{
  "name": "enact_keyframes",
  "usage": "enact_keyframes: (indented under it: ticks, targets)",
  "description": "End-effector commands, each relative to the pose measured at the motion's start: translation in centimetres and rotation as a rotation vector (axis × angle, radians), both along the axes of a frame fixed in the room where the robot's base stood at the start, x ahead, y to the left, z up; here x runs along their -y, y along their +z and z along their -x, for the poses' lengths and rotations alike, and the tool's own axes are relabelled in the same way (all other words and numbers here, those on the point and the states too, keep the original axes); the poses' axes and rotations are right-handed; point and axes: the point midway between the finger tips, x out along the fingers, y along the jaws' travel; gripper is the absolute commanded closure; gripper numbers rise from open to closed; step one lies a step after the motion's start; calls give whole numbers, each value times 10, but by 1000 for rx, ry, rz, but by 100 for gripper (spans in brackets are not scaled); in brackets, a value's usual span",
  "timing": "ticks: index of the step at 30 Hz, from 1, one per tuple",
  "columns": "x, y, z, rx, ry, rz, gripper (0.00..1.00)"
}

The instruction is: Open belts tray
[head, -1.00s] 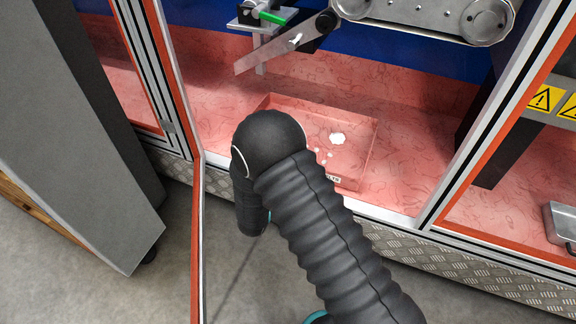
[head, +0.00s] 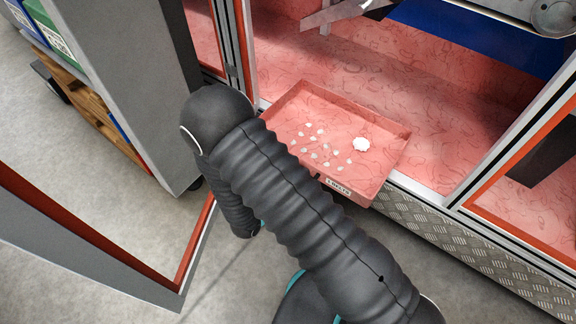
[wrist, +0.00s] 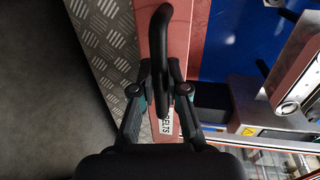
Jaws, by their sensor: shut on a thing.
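The belts tray (head: 376,172) is a shallow pink-red tray. In the head view it is pulled out past the front edge of the machine's pink floor, with a white lump and several small white bits in it. Its front wall bears a small label, which reads BELTS in the wrist view (wrist: 166,125). My gripper (wrist: 158,78) is shut on a black curved handle (wrist: 161,38) at the tray's front. In the head view my arm's dark ribbed sleeve hides the gripper and handle.
An orange-edged door (head: 105,245) stands open at the left. A grey cabinet (head: 125,75) is behind it. A frame post (head: 510,150) is right of the tray. Bare grey floor lies in front of the machine.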

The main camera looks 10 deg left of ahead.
Motion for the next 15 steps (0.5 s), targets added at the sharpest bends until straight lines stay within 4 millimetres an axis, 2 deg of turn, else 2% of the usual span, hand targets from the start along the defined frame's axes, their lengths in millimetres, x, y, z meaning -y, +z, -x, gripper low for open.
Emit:
enact_keyframes:
  ticks: [15]
  targets:
    - [4, -1, 4, -2, -18, -3, 100]
